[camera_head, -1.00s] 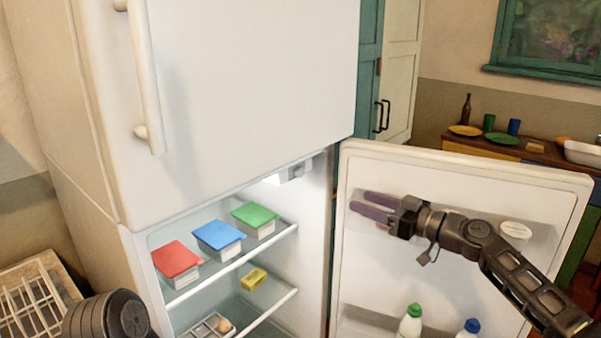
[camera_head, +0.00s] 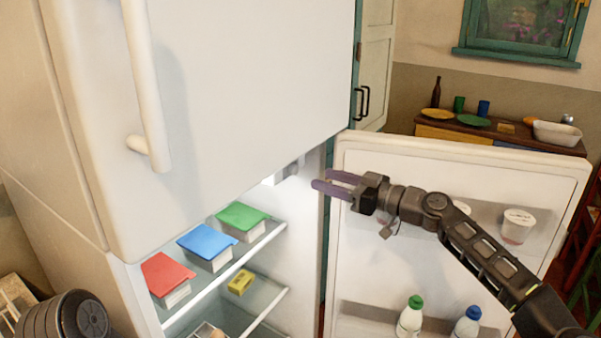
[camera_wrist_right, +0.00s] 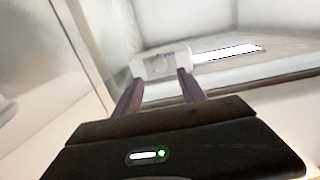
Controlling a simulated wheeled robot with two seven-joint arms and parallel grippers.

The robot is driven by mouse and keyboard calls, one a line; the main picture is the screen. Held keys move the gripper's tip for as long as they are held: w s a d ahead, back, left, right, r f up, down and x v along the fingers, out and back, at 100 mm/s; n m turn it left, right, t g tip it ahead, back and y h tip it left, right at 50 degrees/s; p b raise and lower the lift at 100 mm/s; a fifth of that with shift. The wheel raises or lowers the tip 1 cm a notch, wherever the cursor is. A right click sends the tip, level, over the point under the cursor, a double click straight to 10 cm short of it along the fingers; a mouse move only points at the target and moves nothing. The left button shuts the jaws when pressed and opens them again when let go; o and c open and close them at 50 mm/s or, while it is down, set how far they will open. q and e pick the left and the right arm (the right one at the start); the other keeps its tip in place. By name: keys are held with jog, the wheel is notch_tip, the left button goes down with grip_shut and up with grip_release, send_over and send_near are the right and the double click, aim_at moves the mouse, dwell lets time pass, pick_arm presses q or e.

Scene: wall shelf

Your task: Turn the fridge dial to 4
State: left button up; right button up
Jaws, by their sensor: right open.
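In the head view the housing (camera_head: 290,170) shows at the top right of the open lower compartment. My right gripper (camera_head: 322,181) is open and empty, its purple fingers pointing left at the compartment's opening, a little right of the housing. In the right wrist view its fingers (camera_wrist_right: 160,85) lie apart below the dial, with the dial between their tips in the picture. My left gripper is not in view.
The open fridge door (camera_head: 470,158) stands to the right, behind my right arm, holding bottles and cups. Glass shelves carry red (camera_head: 167,277), blue (camera_head: 207,245) and green (camera_head: 242,218) lidded boxes and a yellow item (camera_head: 240,283). The closed upper door (camera_head: 240,80) overhangs the compartment.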

aim_at(296, 171)
jog(key=p+x, duration=0.2)
jog(key=x, duration=0.4)
jog(key=shift+w+a+r+p, duration=0.15)
jog(key=shift+a+p, duration=0.1)
jog(key=shift+p, duration=0.05)
jog(key=shift+w+a, duration=0.35)
jog(key=shift+a, duration=0.05)
grip_shut()
jog(key=shift+f, duration=0.2)
